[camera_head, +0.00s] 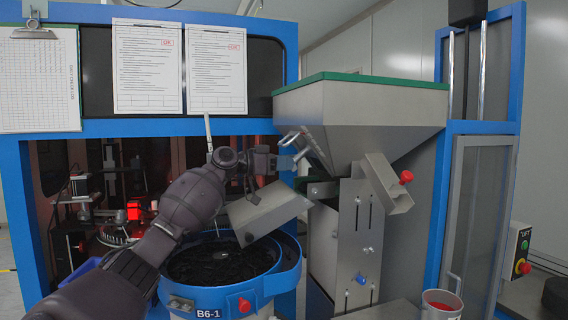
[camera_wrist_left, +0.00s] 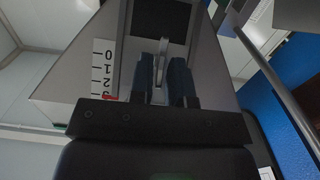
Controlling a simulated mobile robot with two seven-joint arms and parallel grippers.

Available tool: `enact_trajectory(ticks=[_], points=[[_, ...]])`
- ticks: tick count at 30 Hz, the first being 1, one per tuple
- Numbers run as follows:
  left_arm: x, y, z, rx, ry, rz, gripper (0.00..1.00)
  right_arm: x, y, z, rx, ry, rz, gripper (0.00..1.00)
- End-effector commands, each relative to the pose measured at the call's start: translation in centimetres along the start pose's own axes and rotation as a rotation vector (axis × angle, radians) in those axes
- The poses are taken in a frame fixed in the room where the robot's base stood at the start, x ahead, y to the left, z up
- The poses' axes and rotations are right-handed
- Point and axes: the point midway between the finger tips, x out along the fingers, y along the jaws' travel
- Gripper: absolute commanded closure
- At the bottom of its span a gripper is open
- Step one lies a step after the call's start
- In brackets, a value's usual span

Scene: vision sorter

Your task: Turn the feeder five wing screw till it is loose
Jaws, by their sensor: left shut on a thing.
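My left gripper (camera_head: 292,160) reaches in from the left to the sloping front of the grey hopper (camera_head: 375,112), above the chute (camera_head: 265,210). In the left wrist view, its two dark fingers (camera_wrist_left: 162,85) are shut on a thin, flat, pale metal piece (camera_wrist_left: 162,62), which looks like the wing of the wing screw. The wing stands upright between the fingers in that view. The screw's thread is hidden, so I cannot tell how loose it is. A printed scale (camera_wrist_left: 103,70) with numbers and a red mark is beside the fingers. My right gripper is not in view.
A blue-rimmed bowl (camera_head: 290,282) of dark parts, labelled B6-1, stands below my left arm.

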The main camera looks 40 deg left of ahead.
Motion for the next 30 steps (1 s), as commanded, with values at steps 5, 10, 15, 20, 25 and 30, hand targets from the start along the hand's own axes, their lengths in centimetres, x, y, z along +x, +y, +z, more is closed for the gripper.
enact_trajectory(ticks=[5,10,15,20,25,30], points=[[0.0,0.0,-0.2,0.002,0.004,-0.002,1.0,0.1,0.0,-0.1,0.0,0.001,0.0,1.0],[0.0,0.0,-0.2,0.002,0.003,-0.002,0.68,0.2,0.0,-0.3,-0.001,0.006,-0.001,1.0],[0.0,0.0,-0.1,0.002,0.002,-0.002,0.68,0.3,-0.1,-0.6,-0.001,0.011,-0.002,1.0],[-0.7,0.0,0.0,0.002,0.001,-0.003,0.68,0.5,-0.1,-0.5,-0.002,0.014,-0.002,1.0],[-3.1,0.0,0.2,0.003,0.0,-0.003,0.68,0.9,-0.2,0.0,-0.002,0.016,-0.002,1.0],[-6.3,0.0,0.2,0.003,0.0,-0.004,0.68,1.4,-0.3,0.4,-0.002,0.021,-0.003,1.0]])
